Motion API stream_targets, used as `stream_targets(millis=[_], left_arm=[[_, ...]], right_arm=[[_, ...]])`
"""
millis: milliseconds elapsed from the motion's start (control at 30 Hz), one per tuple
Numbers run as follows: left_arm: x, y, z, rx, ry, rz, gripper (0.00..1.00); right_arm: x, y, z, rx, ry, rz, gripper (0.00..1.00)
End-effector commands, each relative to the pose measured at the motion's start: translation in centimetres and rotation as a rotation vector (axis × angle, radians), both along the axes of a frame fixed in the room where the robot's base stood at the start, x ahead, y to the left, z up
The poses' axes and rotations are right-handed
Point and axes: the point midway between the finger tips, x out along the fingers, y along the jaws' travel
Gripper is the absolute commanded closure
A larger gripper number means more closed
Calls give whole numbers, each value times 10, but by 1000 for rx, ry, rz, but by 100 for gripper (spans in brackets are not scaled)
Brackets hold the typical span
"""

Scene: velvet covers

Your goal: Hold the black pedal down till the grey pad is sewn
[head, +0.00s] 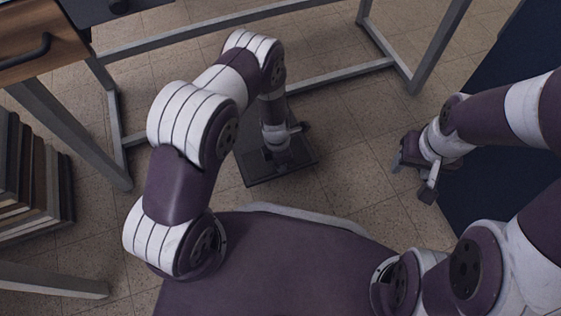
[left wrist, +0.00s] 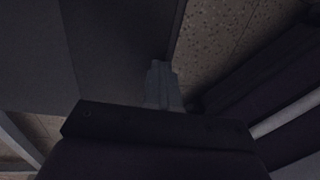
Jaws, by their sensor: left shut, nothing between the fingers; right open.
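The black pedal (head: 285,171) is a flat dark slab on the tiled floor, under the frame of the table. My left gripper (head: 272,157) points down over it, with its fingers together and nothing between them. In the left wrist view the shut fingertips (left wrist: 160,75) lie against the dark pedal surface (left wrist: 112,45), near its edge. Whether they press it down I cannot tell. My right gripper (head: 411,172) is open and empty, above the floor to the right of the pedal. The grey pad is not in view.
Grey metal table legs and bars (head: 340,78) stand behind and to the left of the pedal. A wooden drawer front (head: 42,42) is at top left, above a stack of boards (head: 32,180). A dark blue surface (head: 495,190) lies at right. Tiled floor between is clear.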

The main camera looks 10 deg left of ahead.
Motion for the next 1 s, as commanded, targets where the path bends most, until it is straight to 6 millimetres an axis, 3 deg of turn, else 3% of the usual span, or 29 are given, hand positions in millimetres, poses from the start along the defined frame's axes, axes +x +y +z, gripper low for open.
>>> stream_targets(millis=[33,867,1000], left_arm=[[-11,2,-17,9,19,-1,100],[-11,2,-16,9,19,-1,100],[-10,5,-3,8,15,0,100]], right_arm=[[0,0,-7,0,0,0,47],[0,0,-7,0,0,0,47],[0,0,6,0,0,0,47]])
